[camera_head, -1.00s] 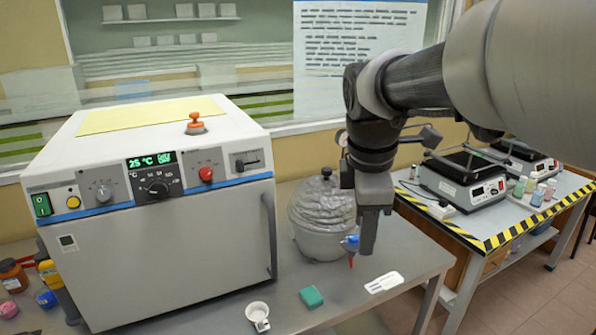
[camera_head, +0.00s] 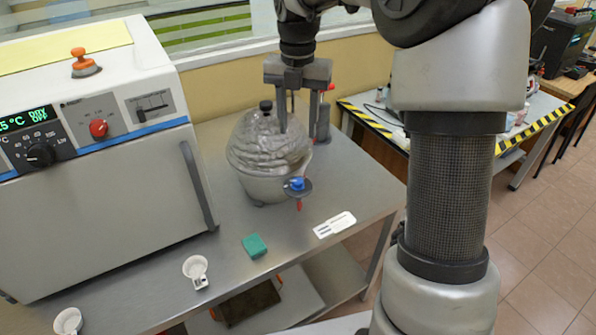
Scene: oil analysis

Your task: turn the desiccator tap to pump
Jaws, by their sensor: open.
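The desiccator (camera_head: 258,150) is a grey pot with a domed, wrinkled-looking lid and a black knob, standing on the metal bench. Its tap (camera_head: 297,185) sticks out at the front right, with a blue body and a red handle pointing down. My gripper (camera_head: 301,128) is open and empty, fingers pointing down, at the upper right of the lid. One finger overlaps the lid's right side in the picture. The fingers appear above the tap and apart from it. The tap is unobstructed; any pump marking on it is too small to read.
A large oven (camera_head: 100,180) stands on the left. A white label card (camera_head: 334,225), a green block (camera_head: 254,246) and small white dishes (camera_head: 196,271) lie on the bench front. A dark upright item with a red top is partly hidden beside the gripper. My arm hides much of the right.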

